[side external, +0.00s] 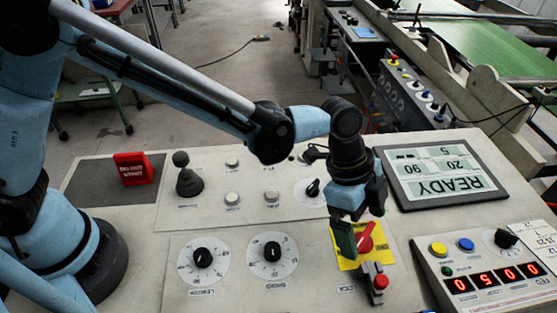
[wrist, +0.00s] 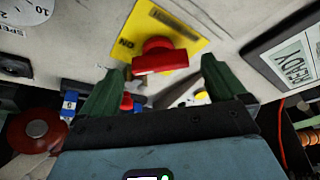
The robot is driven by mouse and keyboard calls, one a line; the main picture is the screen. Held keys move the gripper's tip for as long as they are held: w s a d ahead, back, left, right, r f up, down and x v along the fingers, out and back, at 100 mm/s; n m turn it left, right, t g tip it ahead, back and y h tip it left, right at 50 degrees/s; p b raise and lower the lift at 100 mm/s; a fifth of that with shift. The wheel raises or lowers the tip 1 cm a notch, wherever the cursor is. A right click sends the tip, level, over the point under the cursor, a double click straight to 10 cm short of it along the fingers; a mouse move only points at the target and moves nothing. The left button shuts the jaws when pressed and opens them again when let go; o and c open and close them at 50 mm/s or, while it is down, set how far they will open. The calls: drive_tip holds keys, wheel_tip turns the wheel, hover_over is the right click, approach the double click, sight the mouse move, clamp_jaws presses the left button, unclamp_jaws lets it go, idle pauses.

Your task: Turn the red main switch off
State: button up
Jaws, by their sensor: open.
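The red main switch (side external: 366,238) is a rotary handle on a yellow plate (side external: 348,262) on the sloping control panel. In the wrist view the red switch (wrist: 160,57) lies ahead of and between the two green fingers, with the yellow plate (wrist: 185,20) behind it and the word ON readable on the plate. My gripper (side external: 358,240) is right at the switch in the side view, with its fingers apart on either side of the handle. My gripper (wrist: 160,85) is open and holds nothing. Contact between fingers and handle cannot be told.
A box with a red button (side external: 380,283) stands close in front of the switch. Dials (side external: 272,255) and a black lever (side external: 187,175) are at the left.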

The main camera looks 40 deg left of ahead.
drive_tip(key=shift+d+f, duration=0.25)
drive_tip(key=shift+f, duration=0.4)
drive_tip(key=shift+c, duration=0.3)
drive_tip(key=c, duration=1)
drive_tip(key=shift+o, duration=0.3)
drive_tip(key=n+t, duration=0.1)
drive_tip(key=n, duration=0.3)
drive_tip(key=shift+s+d+n+t, duration=0.15)
drive_tip(key=shift+n+t, duration=0.25)
drive_tip(key=n, duration=0.2)
drive_tip(key=n+t+y, duration=0.1)
drive_tip(key=n, duration=0.1)
drive_tip(key=shift+s+d+n+t, duration=0.15)
drive_tip(key=shift+d+n+t, duration=0.05)
drive_tip(key=shift+n+t, duration=0.1)
drive_tip(key=shift+c, duration=0.3)
drive_tip(key=n, duration=0.2)
drive_tip(key=n+y, duration=0.1)
drive_tip(key=n, duration=0.1)
drive_tip(key=shift+d+t+y, duration=0.1)
drive_tip(key=shift+t+y, duration=0.2)
drive_tip(key=shift+t, duration=0.1)
drive_tip(key=shift+s+n+y, duration=0.1)
drive_tip(key=shift+n+y, duration=0.8)
drive_tip(key=shift+n, duration=1.4)
